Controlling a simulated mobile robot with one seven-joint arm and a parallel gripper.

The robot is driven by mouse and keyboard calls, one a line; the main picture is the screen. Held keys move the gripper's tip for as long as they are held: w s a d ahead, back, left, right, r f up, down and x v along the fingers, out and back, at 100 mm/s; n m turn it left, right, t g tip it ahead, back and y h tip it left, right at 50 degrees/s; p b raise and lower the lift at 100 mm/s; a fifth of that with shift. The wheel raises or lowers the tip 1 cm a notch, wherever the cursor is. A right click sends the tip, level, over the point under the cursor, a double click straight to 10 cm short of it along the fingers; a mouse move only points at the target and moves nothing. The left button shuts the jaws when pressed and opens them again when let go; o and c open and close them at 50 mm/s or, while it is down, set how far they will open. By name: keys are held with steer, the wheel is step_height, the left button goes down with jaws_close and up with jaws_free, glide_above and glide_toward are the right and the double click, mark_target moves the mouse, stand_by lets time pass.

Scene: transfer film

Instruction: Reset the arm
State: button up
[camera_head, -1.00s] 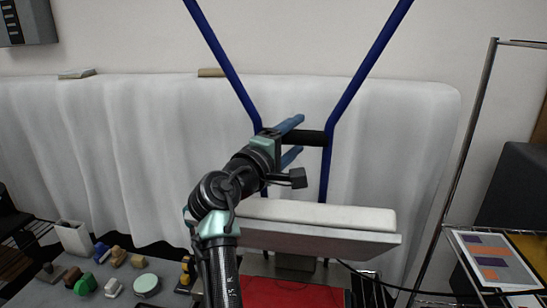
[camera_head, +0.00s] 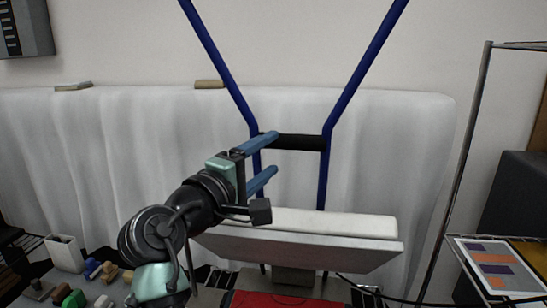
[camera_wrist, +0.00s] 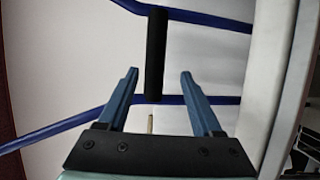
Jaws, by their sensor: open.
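My gripper (camera_head: 268,160) is raised in front of the white sheet, in the middle of the head view. Its two blue fingers are apart, with nothing between them. In the wrist view my gripper (camera_wrist: 158,85) shows the same open, empty fingers. Beyond them is a black padded bar (camera_wrist: 156,50) joining two blue tubes. In the head view the black bar (camera_head: 299,142) lies just right of the upper finger; I cannot tell whether they touch.
A white padded ledge (camera_head: 320,224) lies below and right of my gripper. A red surface (camera_head: 285,299) is beneath it. Small blocks, including a green one (camera_head: 73,299), and a white bin (camera_head: 65,254) are at lower left. A metal rack (camera_head: 459,180) stands at right.

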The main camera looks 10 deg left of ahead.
steer(key=s+d+r+m+t+y, duration=0.2)
steer(key=s+d+r+m+t, duration=0.1)
steer(key=s+r, duration=0.3)
steer(key=s+d+r+m+t+y, duration=0.2)
steer(key=s+r+m, duration=0.3)
steer(key=s, duration=0.4)
steer(key=s+d+r+m+t+y, duration=0.3)
steer(key=s+d+r+m+t, duration=0.1)
steer(key=s+r, duration=0.3)
steer(key=shift+s+d+r+m+t+b, duration=0.3)
steer(key=shift+s+m+t+b, duration=0.2)
steer(key=shift+s+m, duration=0.1)
